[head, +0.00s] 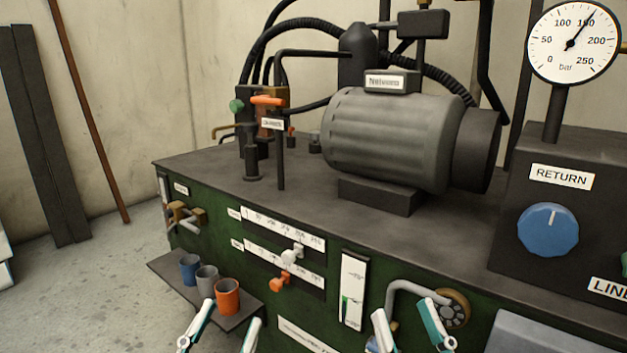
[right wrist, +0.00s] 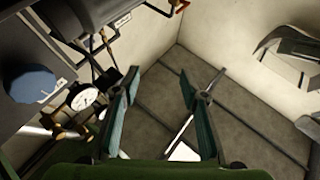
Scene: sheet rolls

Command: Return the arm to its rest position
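In the head view, my left gripper (head: 221,334) is at the bottom, its two fingers apart with nothing between them. It is just in front of the small shelf with cups. My right gripper (head: 409,322) is at the bottom right of centre, near a grey curved pipe, its fingers also apart. In the right wrist view, my right gripper (right wrist: 163,98) shows two teal-padded fingers spread wide, with only floor and wall seen between them. The rest of both arms is out of the head view.
A green machine bench (head: 210,268) fills the middle, with a motor (head: 390,135) on top. A shelf (head: 243,313) sticks out and holds blue, grey and orange cups (head: 228,297). A curved pipe (head: 402,287) juts out at the front. Floor (head: 95,290) is clear at left.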

